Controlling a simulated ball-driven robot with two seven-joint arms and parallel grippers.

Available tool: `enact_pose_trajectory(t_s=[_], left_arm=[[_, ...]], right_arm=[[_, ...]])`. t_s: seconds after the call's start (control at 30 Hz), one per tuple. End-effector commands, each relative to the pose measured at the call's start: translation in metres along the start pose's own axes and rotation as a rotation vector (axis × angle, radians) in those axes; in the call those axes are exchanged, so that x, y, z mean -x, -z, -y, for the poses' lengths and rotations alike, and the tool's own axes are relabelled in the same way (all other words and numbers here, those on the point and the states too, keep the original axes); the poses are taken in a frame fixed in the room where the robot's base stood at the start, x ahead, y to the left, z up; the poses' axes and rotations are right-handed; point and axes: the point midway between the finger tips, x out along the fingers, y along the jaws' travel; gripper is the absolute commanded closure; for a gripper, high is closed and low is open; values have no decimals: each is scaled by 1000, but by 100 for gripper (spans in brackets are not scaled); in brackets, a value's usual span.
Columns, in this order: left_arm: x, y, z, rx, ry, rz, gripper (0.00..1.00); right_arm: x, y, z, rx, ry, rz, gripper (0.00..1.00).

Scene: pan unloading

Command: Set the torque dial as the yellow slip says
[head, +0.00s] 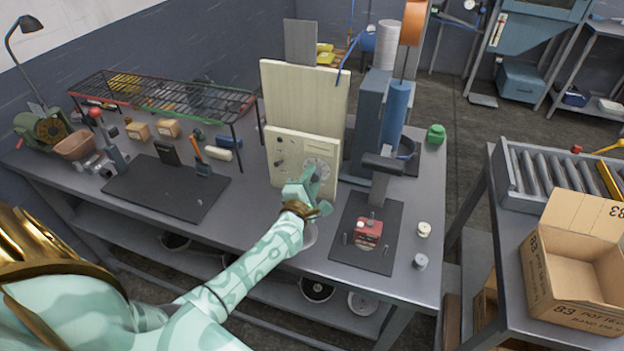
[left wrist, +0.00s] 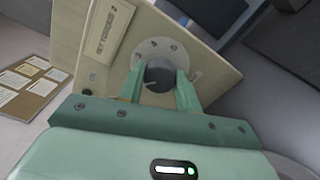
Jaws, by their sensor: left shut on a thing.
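A cream control box (head: 303,148) stands on the grey bench and carries a round pale dial plate (head: 319,164). In the left wrist view, a dark round knob (left wrist: 160,73) sits at the middle of the dial plate (left wrist: 178,46), with a short light line on its face. My left gripper (head: 309,180) is at the dial, its fingers on either side of the knob and shut on it. The scale marks are too small to read. I cannot make out a yellow slip for certain. My right gripper is not in view.
A cream label strip (left wrist: 109,29) is on the box face, its print unreadable. A brown board (left wrist: 28,82) with papers lies left in the wrist view. A black mat (head: 345,255) with a red block (head: 368,232) is right of my arm. A wire rack (head: 165,97) stands left.

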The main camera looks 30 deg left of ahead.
Motion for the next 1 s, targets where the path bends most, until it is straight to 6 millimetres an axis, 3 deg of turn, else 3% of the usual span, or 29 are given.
enact_pose_trajectory(t_s=[0.1,0.13,0.2,0.57,0.77,1.0], left_arm=[[1,1,2,-1,3,-1,89],[1,1,2,-1,3,-1,58],[1,0,1,-1,3,-1,45],[7,0,1,-1,3,-1,45],[48,0,0,-1,5,0,45],[114,1,1,-2,5,-1,45]], right_arm=[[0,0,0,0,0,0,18],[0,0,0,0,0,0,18],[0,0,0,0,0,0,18],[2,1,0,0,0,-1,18],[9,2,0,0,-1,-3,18],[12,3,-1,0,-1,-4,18]])
